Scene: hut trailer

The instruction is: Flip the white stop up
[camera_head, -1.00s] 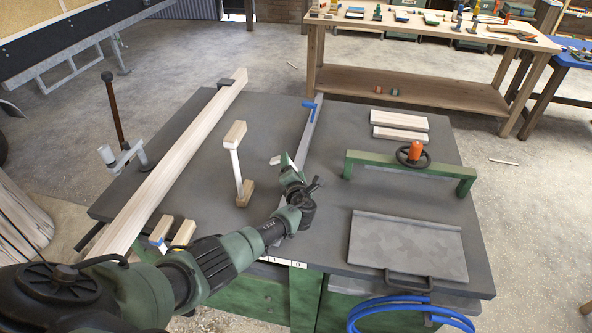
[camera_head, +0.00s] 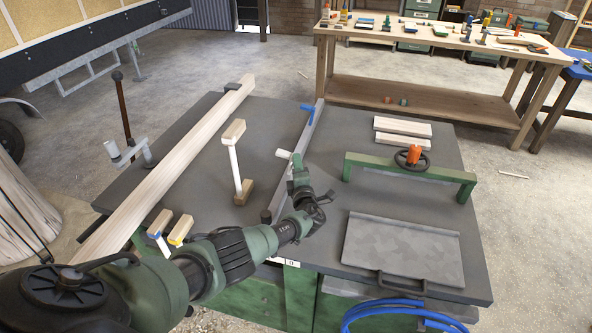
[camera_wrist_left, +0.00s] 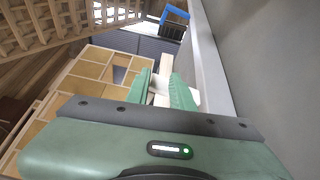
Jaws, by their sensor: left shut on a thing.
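The white stop (camera_head: 283,153) is a small white piece beside the grey rail on the dark bench top, partly hidden by my gripper in the head view. It sticks out to the left of the rail. My left gripper (camera_head: 298,160) is at the rail, its green fingers around the stop. In the left wrist view the green fingers (camera_wrist_left: 163,90) are shut on the white stop (camera_wrist_left: 161,99), which shows between them. How far the stop is tilted is hard to tell. My right gripper is not in view.
The grey rail (camera_head: 304,132) carries a blue clamp (camera_head: 308,108) at its far end. A green frame with handwheel (camera_head: 440,173) and grey plate (camera_head: 400,248) lie right.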

